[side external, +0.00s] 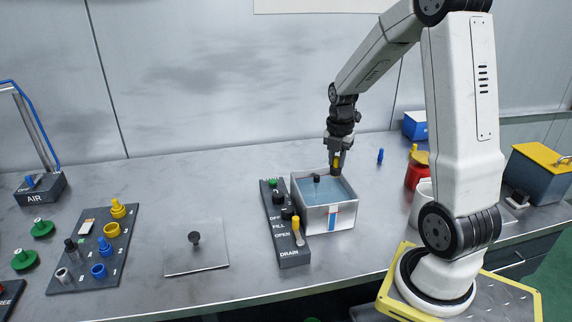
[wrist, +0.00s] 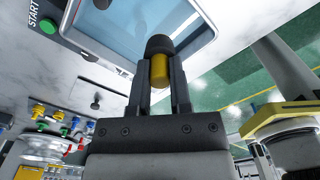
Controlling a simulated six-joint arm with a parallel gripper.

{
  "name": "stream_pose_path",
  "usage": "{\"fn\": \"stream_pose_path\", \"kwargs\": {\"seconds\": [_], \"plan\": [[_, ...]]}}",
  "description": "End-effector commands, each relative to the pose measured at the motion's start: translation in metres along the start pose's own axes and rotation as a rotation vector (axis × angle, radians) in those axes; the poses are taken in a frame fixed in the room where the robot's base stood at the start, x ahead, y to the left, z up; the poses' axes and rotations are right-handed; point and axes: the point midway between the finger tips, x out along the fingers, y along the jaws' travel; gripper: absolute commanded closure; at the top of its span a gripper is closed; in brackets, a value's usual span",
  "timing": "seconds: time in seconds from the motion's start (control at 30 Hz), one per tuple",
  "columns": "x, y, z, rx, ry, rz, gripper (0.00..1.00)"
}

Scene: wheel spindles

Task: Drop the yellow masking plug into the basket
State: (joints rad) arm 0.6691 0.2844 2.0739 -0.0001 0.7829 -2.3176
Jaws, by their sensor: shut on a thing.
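My gripper (side external: 337,160) is shut on the yellow masking plug (side external: 336,161), above the back right part of a square pale box (side external: 328,219) holding blue liquid. In the wrist view, the plug (wrist: 159,76) sits between the two fingers (wrist: 159,85), with a dark rounded end pointing away from my gripper. A small dark knob (side external: 317,178) shows in the box. The box rim (wrist: 97,48) shows beyond the fingers. I cannot tell whether this box is the basket.
A control strip (side external: 285,225) with a yellow lever stands left of the box. A blue peg (side external: 380,155), a red can (side external: 414,177) and a white container (side external: 421,207) stand to the right. A parts board (side external: 93,250) lies far left. The bench between holds a flat plate (side external: 197,258).

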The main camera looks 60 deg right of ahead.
Motion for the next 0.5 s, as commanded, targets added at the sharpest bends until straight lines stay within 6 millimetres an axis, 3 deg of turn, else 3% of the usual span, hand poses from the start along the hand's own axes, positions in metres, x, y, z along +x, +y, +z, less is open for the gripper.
{"fn": "stream_pose_path", "kwargs": {"seconds": [0.5], "plan": [[0.0049, 0.0001, -0.0004, 0.0, 0.001, -0.001, 1.0]]}}
